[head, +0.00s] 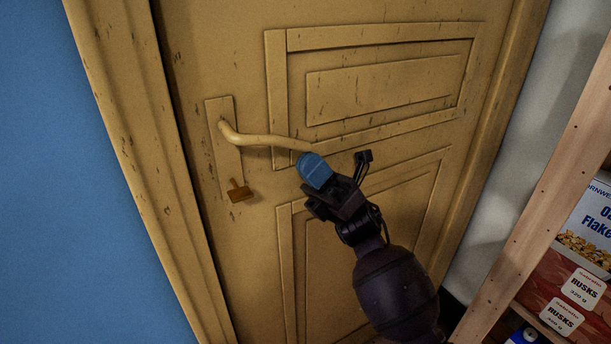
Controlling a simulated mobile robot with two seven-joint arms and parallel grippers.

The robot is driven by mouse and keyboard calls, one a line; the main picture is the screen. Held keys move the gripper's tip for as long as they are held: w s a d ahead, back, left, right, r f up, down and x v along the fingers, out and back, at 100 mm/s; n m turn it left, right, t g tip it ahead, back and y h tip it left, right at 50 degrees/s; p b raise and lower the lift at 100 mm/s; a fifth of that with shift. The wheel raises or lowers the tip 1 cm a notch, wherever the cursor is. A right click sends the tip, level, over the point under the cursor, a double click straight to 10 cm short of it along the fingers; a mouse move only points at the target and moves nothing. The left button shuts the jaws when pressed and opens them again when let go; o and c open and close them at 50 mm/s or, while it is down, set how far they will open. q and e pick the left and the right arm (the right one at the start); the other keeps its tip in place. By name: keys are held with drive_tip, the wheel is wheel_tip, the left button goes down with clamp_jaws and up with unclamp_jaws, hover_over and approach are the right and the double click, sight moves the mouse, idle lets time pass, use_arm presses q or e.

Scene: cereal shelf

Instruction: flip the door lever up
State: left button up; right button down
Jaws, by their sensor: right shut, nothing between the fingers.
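The door lever (250,139) is a brass-coloured handle on a tall plate (222,115) at the left side of a worn yellow door (380,90). It points right and lies about level, with a slight downward slope. My right gripper (312,167) comes from the lower right, and its blue fingertips are at the free right end of the lever. The fingers are shut with nothing between them. They overlap the lever's tip in view, and I cannot tell whether they touch it. My left gripper is not in view.
A brown key or latch piece (240,192) sticks out below the lever. A wooden shelf (540,190) with cereal boxes (585,235) and red rusks packs (575,295) stands at the right. A blue wall (70,180) is at the left.

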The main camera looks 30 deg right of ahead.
use_arm(q)
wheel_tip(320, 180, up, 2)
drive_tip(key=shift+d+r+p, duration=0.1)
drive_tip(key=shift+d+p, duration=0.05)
drive_tip(key=shift+p, duration=0.7)
use_arm(e)
drive_tip(key=r+g, duration=0.1)
drive_tip(key=d+r+n+g+h, duration=0.1)
drive_tip(key=r, duration=0.1)
drive_tip(key=d+r+n+g, duration=0.1)
drive_tip(key=shift+r+h, duration=0.2)
drive_tip(key=shift+h, duration=0.1)
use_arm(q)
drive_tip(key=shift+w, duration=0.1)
use_arm(e)
drive_tip(key=shift+r, duration=0.15)
